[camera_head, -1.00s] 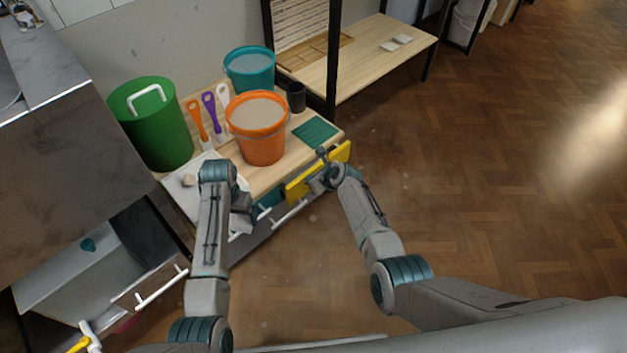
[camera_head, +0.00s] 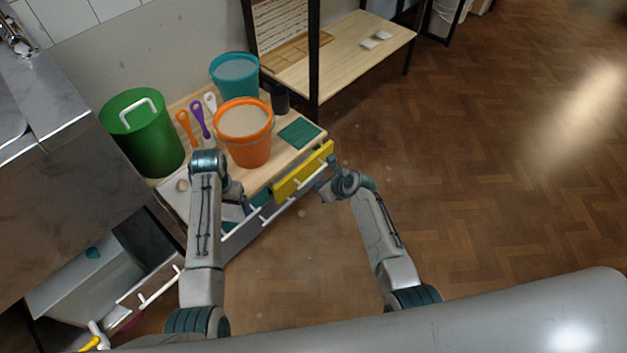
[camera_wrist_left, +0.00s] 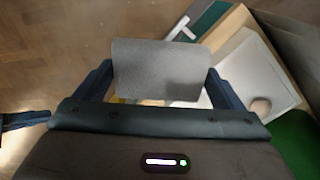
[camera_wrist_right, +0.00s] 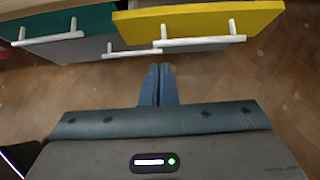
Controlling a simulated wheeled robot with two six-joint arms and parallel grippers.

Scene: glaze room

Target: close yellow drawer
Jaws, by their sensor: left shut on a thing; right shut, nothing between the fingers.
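The yellow drawer (camera_head: 304,171) is at the right end of the wooden bench; its front also shows at the top of the right wrist view (camera_wrist_right: 200,19), with a white bar handle. It seems to stand slightly proud of the teal drawer front (camera_wrist_right: 75,24) beside it. My right gripper (camera_head: 326,190) is shut and empty, just in front of the yellow drawer; in the right wrist view its fingertips (camera_wrist_right: 158,70) are apart from the handle. My left gripper (camera_wrist_left: 160,82) is shut on a flat grey piece (camera_wrist_left: 160,66), near the bench's left front.
On the bench stand an orange bucket (camera_head: 244,135), a teal bucket (camera_head: 235,76), a green bin (camera_head: 146,135), brushes (camera_head: 198,119), a dark cup (camera_head: 280,100) and a teal mat (camera_head: 300,133). An open drawer (camera_head: 105,270) is at lower left. Floor at right is clear.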

